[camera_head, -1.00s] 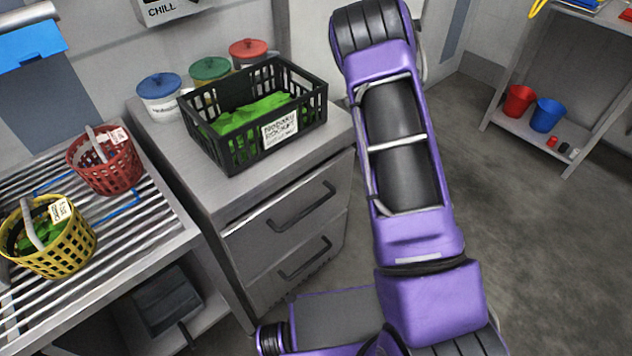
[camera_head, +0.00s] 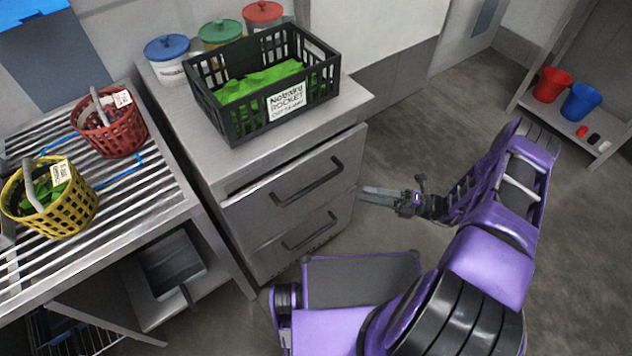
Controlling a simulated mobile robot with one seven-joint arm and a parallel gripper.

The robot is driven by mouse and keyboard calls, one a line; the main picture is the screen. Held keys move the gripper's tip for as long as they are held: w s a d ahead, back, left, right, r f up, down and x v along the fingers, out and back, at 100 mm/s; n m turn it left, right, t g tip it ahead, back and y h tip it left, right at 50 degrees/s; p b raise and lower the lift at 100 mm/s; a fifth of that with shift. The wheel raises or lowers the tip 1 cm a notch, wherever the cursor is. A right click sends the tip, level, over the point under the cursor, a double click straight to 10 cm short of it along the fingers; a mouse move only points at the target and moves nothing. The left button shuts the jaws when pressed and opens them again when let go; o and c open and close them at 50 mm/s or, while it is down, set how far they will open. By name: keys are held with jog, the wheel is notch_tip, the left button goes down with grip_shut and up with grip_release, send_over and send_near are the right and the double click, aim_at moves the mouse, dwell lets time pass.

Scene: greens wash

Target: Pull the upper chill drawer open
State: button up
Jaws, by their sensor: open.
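The upper chill drawer (camera_head: 262,210) is the top front of the grey cabinet, with a dark bar handle (camera_head: 307,183). My gripper (camera_head: 366,196) is to the right of the upper handle, in front of the cabinet's right side. It is open and empty, its fingers pointing left toward the cabinet. It appears apart from the handle.
A black crate of greens (camera_head: 246,125) stands on the cabinet top (camera_head: 180,125), with several lidded tubs behind. A slatted bench (camera_head: 110,205) with a red basket (camera_head: 108,128) and a yellow basket (camera_head: 62,205) is at left. Floor is clear at right, before a shelf with buckets (camera_head: 580,103).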

aim_at(315, 182)
jog(key=p+x, duration=0.1)
jog(key=x, duration=1.4)
jog(key=shift+s, duration=0.1)
jog(key=shift+c, duration=0.3)
grip_shut()
dwell(0.4)
